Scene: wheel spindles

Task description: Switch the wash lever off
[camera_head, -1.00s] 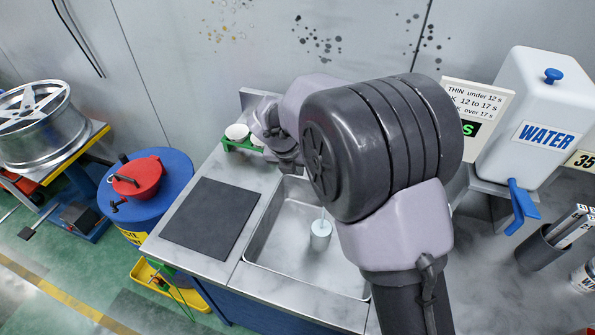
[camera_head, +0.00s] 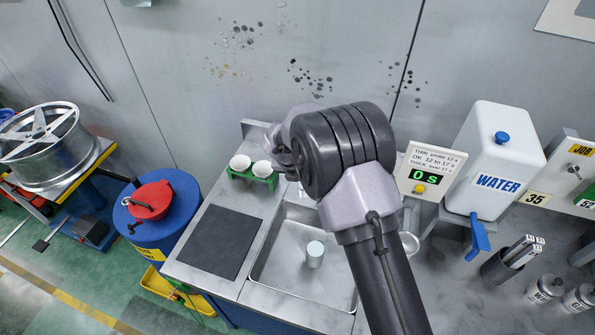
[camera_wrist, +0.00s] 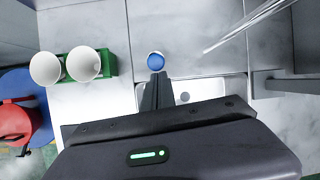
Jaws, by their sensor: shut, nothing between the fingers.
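In the wrist view, my gripper (camera_wrist: 156,78) is shut and empty, its narrow fingers pointing toward a blue round knob-like thing (camera_wrist: 156,62) with a pale rim. The fingertips are close to it; I cannot tell whether they touch. It may be the wash lever's end, but its shaft does not show. In the head view, my arm covers the back of the sink, and neither the wash lever nor my fingertips can be made out. A pale shiny streak (camera_wrist: 245,25) slants across the wrist view's upper right; I cannot tell whether it is water or a rod.
The steel sink (camera_head: 285,284) holds a small pale cup (camera_head: 315,254). Two white cups stand in a green rack (camera_head: 263,181) at the back left. A water tank (camera_head: 497,160) with a blue lever (camera_head: 477,238) stands right. A dark mat (camera_head: 220,243) lies left of the sink.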

